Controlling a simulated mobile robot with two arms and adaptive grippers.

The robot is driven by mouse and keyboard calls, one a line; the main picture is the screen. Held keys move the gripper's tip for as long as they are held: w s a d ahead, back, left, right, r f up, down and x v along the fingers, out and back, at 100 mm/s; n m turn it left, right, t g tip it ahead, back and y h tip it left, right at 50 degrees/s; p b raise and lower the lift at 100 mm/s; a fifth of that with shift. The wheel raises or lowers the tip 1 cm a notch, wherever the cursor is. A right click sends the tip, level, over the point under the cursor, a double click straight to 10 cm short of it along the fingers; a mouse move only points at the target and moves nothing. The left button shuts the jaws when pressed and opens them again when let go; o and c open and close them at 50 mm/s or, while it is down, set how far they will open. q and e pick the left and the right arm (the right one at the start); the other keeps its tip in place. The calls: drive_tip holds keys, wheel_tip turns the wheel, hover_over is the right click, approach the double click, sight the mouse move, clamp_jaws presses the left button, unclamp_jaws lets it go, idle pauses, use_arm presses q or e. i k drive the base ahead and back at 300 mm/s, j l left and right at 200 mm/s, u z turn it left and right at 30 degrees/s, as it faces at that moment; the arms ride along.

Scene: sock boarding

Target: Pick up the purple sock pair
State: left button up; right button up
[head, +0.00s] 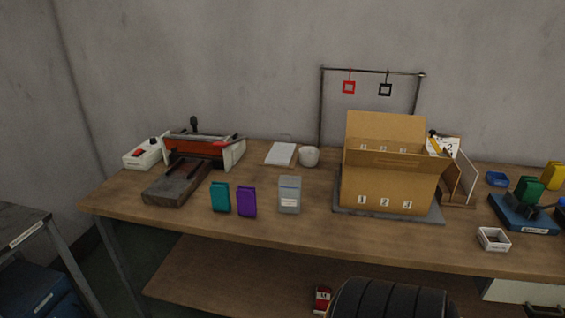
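The purple sock pair (246,201) stands upright near the front edge of the wooden table, left of the middle. A teal sock pair (220,197) stands close on its left, with a narrow gap. A grey box-like packet (289,195) with a pale label stands to its right, apart from it. Neither of my grippers shows in the head view.
The table (290,232) has bare wood before the purple pair. An open cardboard box (388,187) numbered 1, 2, 3 stands right of the middle. A press-like device (200,150) stands at left. A small white tray (494,239) lies at front right.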

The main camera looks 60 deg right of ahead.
sight(245, 195)
drive_tip(key=z, duration=1.6)
